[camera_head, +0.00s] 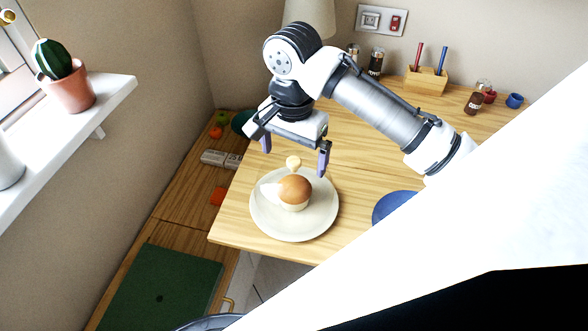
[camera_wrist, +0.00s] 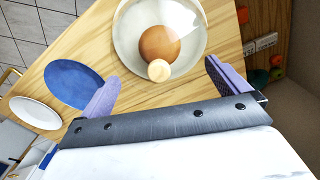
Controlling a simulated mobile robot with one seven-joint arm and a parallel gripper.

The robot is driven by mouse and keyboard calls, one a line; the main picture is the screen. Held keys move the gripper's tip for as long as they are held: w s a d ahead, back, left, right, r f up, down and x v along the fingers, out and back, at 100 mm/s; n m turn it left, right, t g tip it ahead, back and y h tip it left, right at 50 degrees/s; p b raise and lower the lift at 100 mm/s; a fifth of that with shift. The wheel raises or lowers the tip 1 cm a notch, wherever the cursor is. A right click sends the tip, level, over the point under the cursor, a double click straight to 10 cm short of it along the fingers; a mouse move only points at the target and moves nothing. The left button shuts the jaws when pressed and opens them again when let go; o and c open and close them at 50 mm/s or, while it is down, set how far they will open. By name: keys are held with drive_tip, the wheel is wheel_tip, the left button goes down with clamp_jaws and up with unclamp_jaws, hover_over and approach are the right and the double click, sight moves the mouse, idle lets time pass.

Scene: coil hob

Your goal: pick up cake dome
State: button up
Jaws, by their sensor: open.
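The cake dome (camera_head: 293,162) is clear, with a pale round knob on top. It stands on a cream plate (camera_head: 262,222) near the table's front corner, over a brown bun-like item (camera_head: 295,188) and something white beside it. In the wrist view the dome's knob (camera_wrist: 159,71) shows between my fingers, with the plate (camera_wrist: 122,55) behind. The dome's clear wall is hard to make out. My gripper (camera_head: 295,158) points down above the dome, open and empty, its two purple fingers (camera_wrist: 160,78) apart on either side of the knob. I cannot tell the exact height gap.
A blue plate (camera_head: 392,206) lies right of the dome, partly hidden by my white body part. A wooden holder (camera_head: 426,80), jars and a blue cup (camera_head: 515,100) stand at the back. A lower surface at left holds a power strip (camera_head: 221,160). A cactus (camera_head: 53,60) stands on the shelf.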

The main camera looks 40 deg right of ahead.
drive_tip(key=shift+f, duration=1.5)
drive_tip(key=shift+c, duration=0.4)
